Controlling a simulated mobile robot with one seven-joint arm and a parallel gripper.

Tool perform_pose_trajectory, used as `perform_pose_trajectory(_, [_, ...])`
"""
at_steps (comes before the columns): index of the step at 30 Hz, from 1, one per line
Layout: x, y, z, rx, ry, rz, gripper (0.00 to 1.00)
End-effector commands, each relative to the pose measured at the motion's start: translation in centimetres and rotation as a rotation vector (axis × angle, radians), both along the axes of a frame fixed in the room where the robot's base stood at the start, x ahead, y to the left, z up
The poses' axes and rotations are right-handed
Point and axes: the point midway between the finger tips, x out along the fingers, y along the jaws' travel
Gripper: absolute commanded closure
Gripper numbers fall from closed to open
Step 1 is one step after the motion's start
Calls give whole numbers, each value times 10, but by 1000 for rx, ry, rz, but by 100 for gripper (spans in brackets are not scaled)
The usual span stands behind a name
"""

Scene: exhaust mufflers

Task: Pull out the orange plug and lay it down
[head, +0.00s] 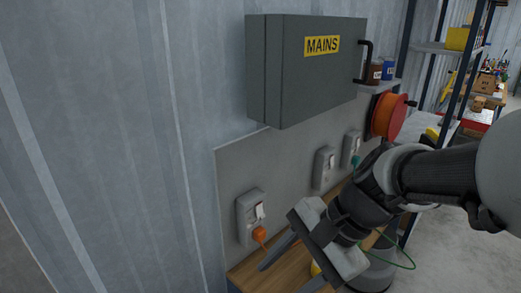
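The orange plug (260,234) sits at the lower part of the left grey socket box (246,213) on the wall panel. A short piece of orange cord hangs below it. My gripper (286,278) is in front of and to the lower right of the plug, with its two fingers spread apart. Nothing shows clearly held between them. The fingers do not appear to touch the plug. A wooden bench top (244,272) runs below the sockets, partly hidden by my gripper and arm.
A grey MAINS cabinet (300,75) juts out above the panel. Two more sockets (323,168) (350,149) are farther right, the farthest with a green plug (356,161). An orange cable reel (388,116) hangs beyond. A small yellow thing (315,268) is partly hidden behind my gripper.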

Motion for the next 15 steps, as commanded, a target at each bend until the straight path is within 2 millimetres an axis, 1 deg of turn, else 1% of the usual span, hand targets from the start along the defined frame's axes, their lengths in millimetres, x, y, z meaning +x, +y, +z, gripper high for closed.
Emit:
perform_pose_trajectory(1, [10,16,-36,126,163,-156,50])
perform_pose_trajectory(2, [18,25,-44,200,257,-251,50])
perform_pose_trajectory(3, [30,36,-55,299,384,-377,50])
perform_pose_trajectory(4, [41,42,-63,373,479,-471,50])
perform_pose_trajectory(5, [53,47,-70,446,575,-563,50])
perform_pose_trajectory(7, [86,52,-90,616,804,-772,50])
perform_pose_trajectory(8, [102,51,-100,690,902,-861,50])
perform_pose_trajectory(9, [123,47,-114,789,1031,-972,50])
perform_pose_trajectory(11, [154,35,-136,933,1213,-1122,50])
perform_pose_trajectory(12, [172,25,-149,1018,1314,-1204,50])
perform_pose_trajectory(15, [204,1,-180,1194,1514,-1355,50])
